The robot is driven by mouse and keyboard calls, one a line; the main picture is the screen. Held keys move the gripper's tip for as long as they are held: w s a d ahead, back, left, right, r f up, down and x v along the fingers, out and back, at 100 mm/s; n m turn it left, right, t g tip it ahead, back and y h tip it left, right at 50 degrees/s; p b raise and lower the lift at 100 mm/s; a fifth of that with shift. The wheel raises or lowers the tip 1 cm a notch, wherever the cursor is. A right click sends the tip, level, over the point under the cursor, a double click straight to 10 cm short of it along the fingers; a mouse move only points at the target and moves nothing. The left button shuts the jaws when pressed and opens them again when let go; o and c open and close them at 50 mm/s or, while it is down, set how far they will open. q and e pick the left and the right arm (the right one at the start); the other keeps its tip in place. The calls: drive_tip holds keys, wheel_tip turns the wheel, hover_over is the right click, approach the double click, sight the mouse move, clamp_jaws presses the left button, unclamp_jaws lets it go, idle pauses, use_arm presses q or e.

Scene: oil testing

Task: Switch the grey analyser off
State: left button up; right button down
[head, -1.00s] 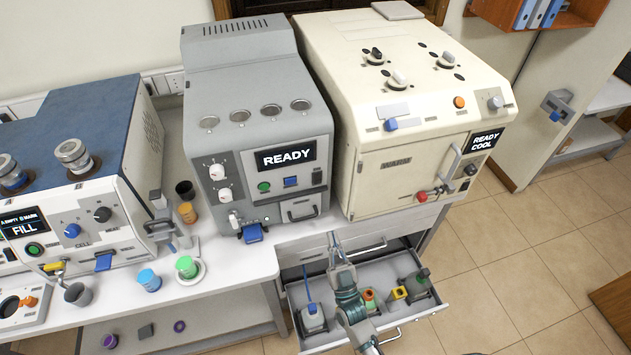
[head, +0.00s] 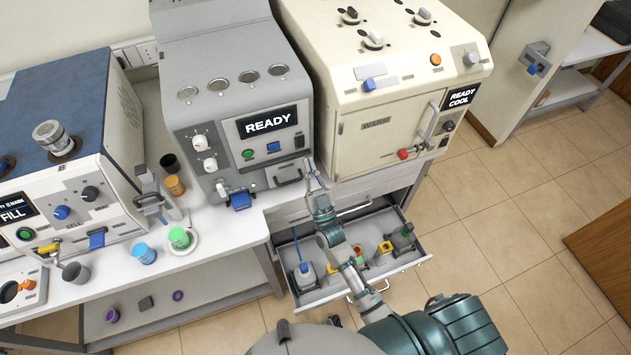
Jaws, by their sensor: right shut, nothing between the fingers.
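The grey analyser (head: 225,125) stands on the bench left of the cream machine. Its screen (head: 267,122) is lit and reads READY. Below the screen are a green button (head: 249,155), a blue button (head: 273,147) and a small black switch (head: 299,141) at the right edge of the panel. My right gripper (head: 311,170) is shut and empty. In the picture it lies just below the black switch, right of the analyser's small handle (head: 288,178); whether it touches the analyser I cannot tell. My left gripper is out of view.
The cream machine (head: 385,115) stands close on the right, with a red-knobbed handle. An open drawer (head: 345,292) with several bottles lies under my right arm. Cups, including a green one (head: 179,238), stand on the bench at left. A blue-topped machine (head: 60,125) is far left.

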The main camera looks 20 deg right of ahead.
sight(301, 144)
drive_tip(key=w, duration=0.3)
drive_tip(key=shift+w+a+f, duration=0.1)
drive_tip(key=shift+w+f, duration=0.05)
drive_tip(key=shift+w, duration=0.45)
drive_tip(key=shift+f, duration=0.1)
drive_tip(key=shift+w+f+b, duration=0.15)
drive_tip(key=shift+f+b, duration=0.05)
drive_tip(key=shift+b, duration=0.6)
drive_tip(key=shift+r, duration=0.2)
